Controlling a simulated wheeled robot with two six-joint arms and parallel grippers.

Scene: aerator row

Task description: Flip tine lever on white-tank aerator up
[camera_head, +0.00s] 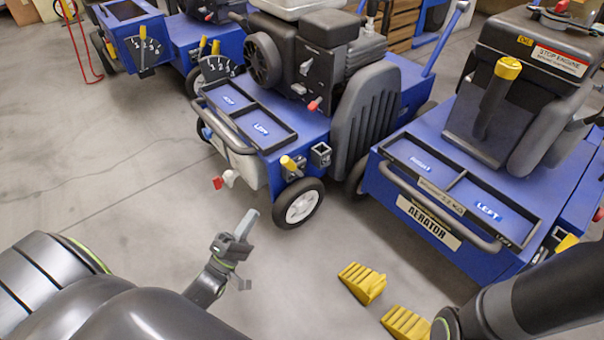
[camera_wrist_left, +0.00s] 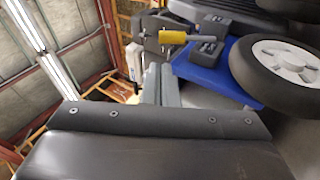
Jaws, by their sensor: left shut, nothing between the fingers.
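The aerator with the white tank (camera_head: 290,7) on top stands in the middle of the head view, its blue deck (camera_head: 300,125) facing me. A short yellow-gripped lever (camera_head: 289,163) sits at its near right corner, above the front wheel (camera_head: 299,203). In the left wrist view the yellow grip (camera_wrist_left: 173,37) lies just beyond the fingertips, with the wheel (camera_wrist_left: 278,68) to the right. My left gripper (camera_head: 246,223) is shut and empty, below and left of that lever in the head view, apart from it. My right gripper is out of view.
A second blue aerator (camera_head: 435,222) stands close on the right, with a yellow-topped lever (camera_head: 500,80). More blue machines (camera_head: 180,35) stand at the back left. Two yellow wedges (camera_head: 362,283) lie on the floor in front. Floor (camera_head: 110,150) at left is clear.

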